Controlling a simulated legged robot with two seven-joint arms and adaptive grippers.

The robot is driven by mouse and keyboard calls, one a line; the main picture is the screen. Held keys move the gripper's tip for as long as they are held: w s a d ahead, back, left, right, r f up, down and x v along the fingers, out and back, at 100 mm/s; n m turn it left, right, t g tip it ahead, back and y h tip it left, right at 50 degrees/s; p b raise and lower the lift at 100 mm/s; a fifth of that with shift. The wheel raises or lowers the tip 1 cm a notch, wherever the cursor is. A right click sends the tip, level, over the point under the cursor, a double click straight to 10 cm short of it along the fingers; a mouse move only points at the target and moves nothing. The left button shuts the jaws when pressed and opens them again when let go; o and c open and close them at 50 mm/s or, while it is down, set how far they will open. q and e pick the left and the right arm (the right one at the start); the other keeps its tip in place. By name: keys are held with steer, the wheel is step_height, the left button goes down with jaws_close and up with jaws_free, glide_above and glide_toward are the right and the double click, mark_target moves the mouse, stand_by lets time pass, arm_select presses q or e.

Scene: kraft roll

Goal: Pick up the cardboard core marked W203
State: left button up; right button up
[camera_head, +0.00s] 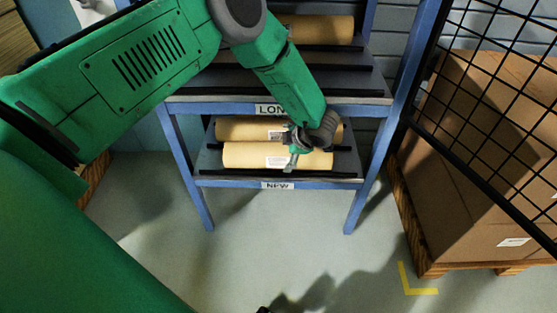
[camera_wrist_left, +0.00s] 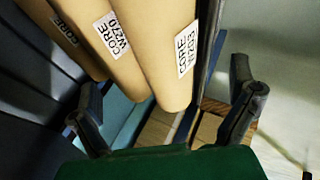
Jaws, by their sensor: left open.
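The core marked W203 (camera_wrist_left: 160,55) is a tan tube with a white label, in the left wrist view. It lies nearest the shelf's front edge. In the head view it appears to be the front core (camera_head: 245,155) on the lower shelf, its label too small to read. A core marked W270 (camera_wrist_left: 112,38) lies right beside it. My left gripper (camera_head: 306,147) is over the front core, partly covering it. In the left wrist view my left gripper (camera_wrist_left: 165,88) is open, with core ends showing between its fingers. Contact cannot be told.
The blue rack (camera_head: 190,185) has a NEW label (camera_head: 277,185) on its lower shelf and another core (camera_head: 320,29) higher up. A black mesh panel (camera_head: 490,85) and a large carton (camera_head: 480,170) on a pallet stand at right. The floor in front is clear.

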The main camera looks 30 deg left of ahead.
mark_target(283, 152)
arm_select(q)
steer(key=x, duration=0.3)
steer(key=shift+b, duration=0.35)
steer(key=shift+a+f+b, duration=0.1)
steer(key=shift+f+b, duration=0.25)
steer(key=shift+f, duration=0.15)
steer(key=b+x, duration=0.2)
steer(key=x, duration=0.1)
steer(key=shift+w+f, duration=0.15)
steer(key=shift+f, duration=0.25)
steer(key=shift+a+f, duration=0.15)
steer(key=shift+a, duration=0.1)
steer(key=shift+w+r, duration=0.1)
steer(key=shift+r, duration=0.1)
steer(key=c, duration=1.8)
